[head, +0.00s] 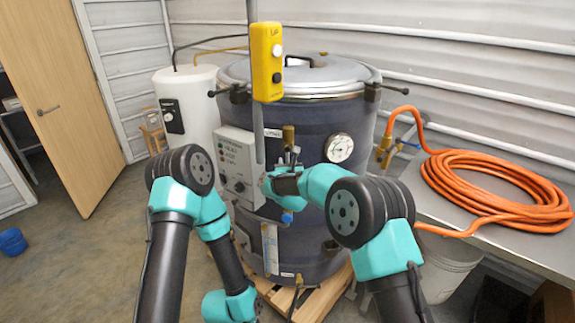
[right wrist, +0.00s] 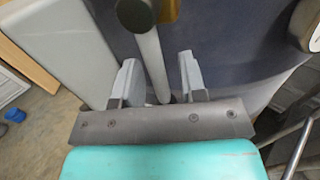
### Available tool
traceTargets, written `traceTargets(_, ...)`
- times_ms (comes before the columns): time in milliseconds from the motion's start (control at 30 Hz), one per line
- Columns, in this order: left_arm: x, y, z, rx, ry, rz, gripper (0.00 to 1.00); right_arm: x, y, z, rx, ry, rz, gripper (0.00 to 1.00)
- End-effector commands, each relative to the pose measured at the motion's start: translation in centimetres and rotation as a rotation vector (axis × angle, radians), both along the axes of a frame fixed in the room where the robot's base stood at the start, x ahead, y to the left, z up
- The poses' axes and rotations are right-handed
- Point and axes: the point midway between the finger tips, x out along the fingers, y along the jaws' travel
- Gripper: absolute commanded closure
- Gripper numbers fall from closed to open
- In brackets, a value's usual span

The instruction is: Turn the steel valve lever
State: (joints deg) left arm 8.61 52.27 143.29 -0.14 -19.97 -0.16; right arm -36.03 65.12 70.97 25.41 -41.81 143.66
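A tall dark blue vat (head: 300,115) with a steel lid stands in the middle of the head view. A brass fitting (head: 288,134) shows on its front, just above my right gripper (head: 290,156). In the right wrist view, a grey steel bar, which looks like the valve lever (right wrist: 152,62), runs down between the two fingers of my right gripper (right wrist: 160,80). The fingers are apart, with a gap on each side of the bar. The bar's upper end is dark and round, beside a brass part (right wrist: 168,10). My left gripper is out of view; its arm hangs low.
A grey control box (head: 238,160) is on the vat's front left. A yellow pendant (head: 267,62) hangs in front of the vat beside a vertical grey pole (head: 253,12). An orange hose (head: 490,180) lies coiled on the bench at right. A white tank (head: 190,95) stands behind left.

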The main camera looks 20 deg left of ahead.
Motion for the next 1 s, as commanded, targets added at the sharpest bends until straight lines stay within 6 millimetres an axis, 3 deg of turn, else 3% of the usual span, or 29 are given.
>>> traceTargets(167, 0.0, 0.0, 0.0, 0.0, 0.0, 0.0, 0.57, -0.02, 0.0, -0.02, 0.0, 0.0, 0.0, 0.63)
traceTargets(567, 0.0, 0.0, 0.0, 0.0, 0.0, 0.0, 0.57, -0.04, 0.01, -0.01, 0.0, 0.0, 0.0, 1.0)
traceTargets(1000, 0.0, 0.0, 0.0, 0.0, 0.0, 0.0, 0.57, -0.02, -0.1, -0.01, -0.003, 0.0, -0.001, 1.0)
